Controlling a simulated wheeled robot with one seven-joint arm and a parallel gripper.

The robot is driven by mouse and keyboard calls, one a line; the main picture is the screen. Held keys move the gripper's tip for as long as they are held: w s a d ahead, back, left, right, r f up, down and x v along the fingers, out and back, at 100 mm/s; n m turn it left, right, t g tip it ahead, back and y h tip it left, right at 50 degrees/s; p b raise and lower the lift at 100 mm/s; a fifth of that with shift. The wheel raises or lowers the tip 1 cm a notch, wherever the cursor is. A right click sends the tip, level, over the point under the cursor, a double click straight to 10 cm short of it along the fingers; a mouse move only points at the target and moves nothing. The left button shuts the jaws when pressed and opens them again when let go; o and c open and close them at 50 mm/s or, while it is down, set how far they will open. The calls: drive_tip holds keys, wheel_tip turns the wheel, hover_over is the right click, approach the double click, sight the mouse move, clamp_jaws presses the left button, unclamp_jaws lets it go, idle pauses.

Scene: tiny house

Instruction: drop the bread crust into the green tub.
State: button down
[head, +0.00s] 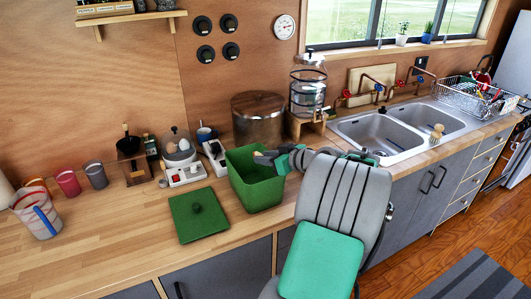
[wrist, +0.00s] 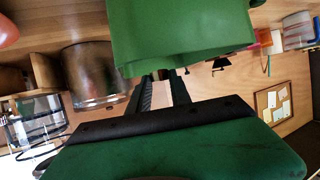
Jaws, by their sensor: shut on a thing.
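The green tub (head: 256,191) stands open on the wooden counter, left of the sink. In the wrist view the tub (wrist: 180,38) fills the top middle, and its wall hides my fingertips. My gripper (head: 264,159) reaches in from the right over the tub's opening, its tip at or just inside the rim. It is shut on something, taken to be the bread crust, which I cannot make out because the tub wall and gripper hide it. A green lid (head: 199,214) with a knob lies flat on the counter left of the tub.
A metal pot (head: 258,121) and a glass dispenser (head: 307,88) stand behind the tub. The double sink (head: 382,133) is to the right. Cups (head: 68,183) and an egg cooker (head: 178,149) are to the left. The left front counter is clear.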

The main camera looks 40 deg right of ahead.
drive_tip(key=c, duration=1.1)
unclamp_jaws()
drive_tip(key=b+v, duration=0.1)
drive_tip(key=v, duration=0.7)
drive_tip(key=shift+w+f, duration=0.1)
